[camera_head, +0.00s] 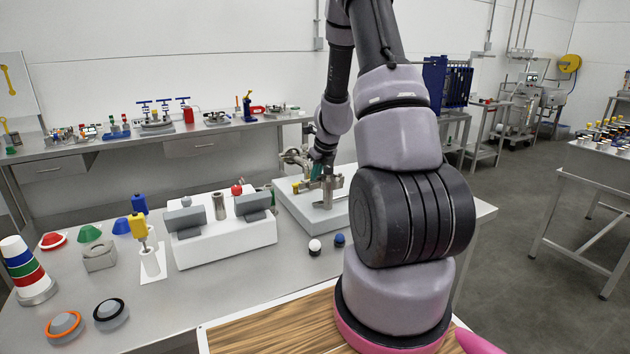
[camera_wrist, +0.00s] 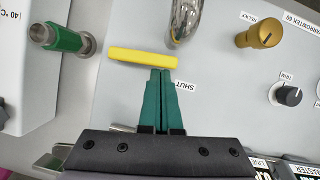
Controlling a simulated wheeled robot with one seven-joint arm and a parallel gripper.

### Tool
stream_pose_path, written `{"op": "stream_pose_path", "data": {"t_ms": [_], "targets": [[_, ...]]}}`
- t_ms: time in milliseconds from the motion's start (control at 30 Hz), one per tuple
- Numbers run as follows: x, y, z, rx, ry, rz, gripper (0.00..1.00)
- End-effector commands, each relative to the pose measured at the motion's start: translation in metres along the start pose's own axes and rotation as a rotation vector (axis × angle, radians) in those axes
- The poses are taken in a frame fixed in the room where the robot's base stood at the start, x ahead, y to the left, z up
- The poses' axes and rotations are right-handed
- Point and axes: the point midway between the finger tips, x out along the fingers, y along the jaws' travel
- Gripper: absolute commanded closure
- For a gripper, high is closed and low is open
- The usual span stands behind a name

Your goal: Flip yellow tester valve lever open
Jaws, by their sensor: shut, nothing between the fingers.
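The yellow tester valve lever (camera_wrist: 143,58) lies almost level across the upper middle of the wrist view, on a light grey panel (camera_wrist: 225,80). A printed "SHUT" label is on the panel just right of the fingers. My gripper (camera_wrist: 160,72) has its two green fingers together with nothing between them. The fingertips are right at the lever's lower edge, toward its right half; I cannot tell whether they touch. In the head view my gripper (camera_head: 322,168) is at the grey tester on the bench, partly hidden, and a small yellow part (camera_head: 296,187) shows left of it.
A brass relief knob (camera_wrist: 258,33) and a black knob (camera_wrist: 287,95) are further right. A green-sleeved fitting (camera_wrist: 62,39) is at left. A white block (camera_head: 222,240) stands left of the tester on the bench.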

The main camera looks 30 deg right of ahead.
Motion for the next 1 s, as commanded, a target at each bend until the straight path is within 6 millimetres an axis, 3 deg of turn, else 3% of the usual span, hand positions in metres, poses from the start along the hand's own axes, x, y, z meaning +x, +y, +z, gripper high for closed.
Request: {"op": "stream_pose_path", "data": {"t_ms": [500,1000], "targets": [[0.007,-0.008,0.016,-0.269,0.000,0.107,1.00],[0.008,-0.008,0.020,-0.336,0.000,0.134,1.00]]}}
